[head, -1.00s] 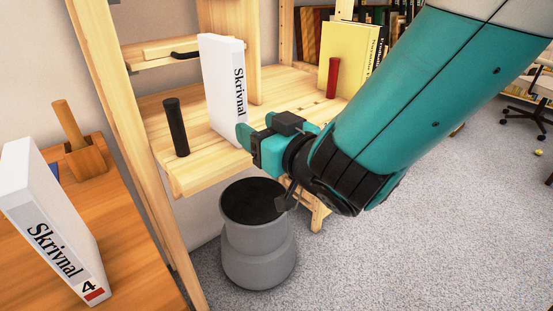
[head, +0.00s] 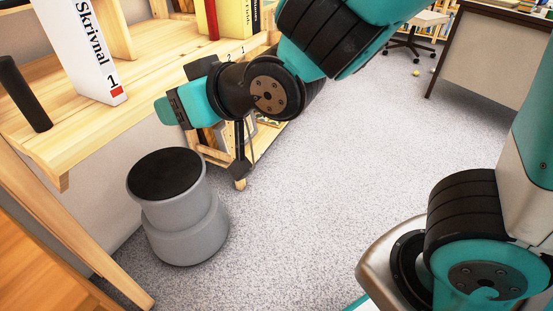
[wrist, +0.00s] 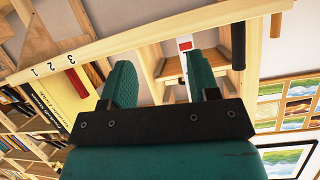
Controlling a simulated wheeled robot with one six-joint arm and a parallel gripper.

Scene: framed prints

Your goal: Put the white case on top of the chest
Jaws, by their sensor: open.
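A white case (head: 82,45) marked "Skrivnal" and "1" with a red patch stands upright on the pale wooden shelf (head: 100,125), at upper left in the head view. My gripper (head: 165,110) is at the shelf's front edge, to the right of the case and apart from it. In the wrist view my gripper (wrist: 162,78) is open with nothing held; a white part with a red patch, likely the case (wrist: 185,45), shows beyond the fingers. An orange-brown wooden top (head: 30,265), possibly the chest, is cut off at lower left.
A black cylinder (head: 22,95) stands left of the case. A grey stool (head: 185,225) with a black top stands on the floor below the shelf. Yellow books (head: 228,18) stand further back. The carpet (head: 320,190) is clear in the middle. A desk (head: 490,60) is at upper right.

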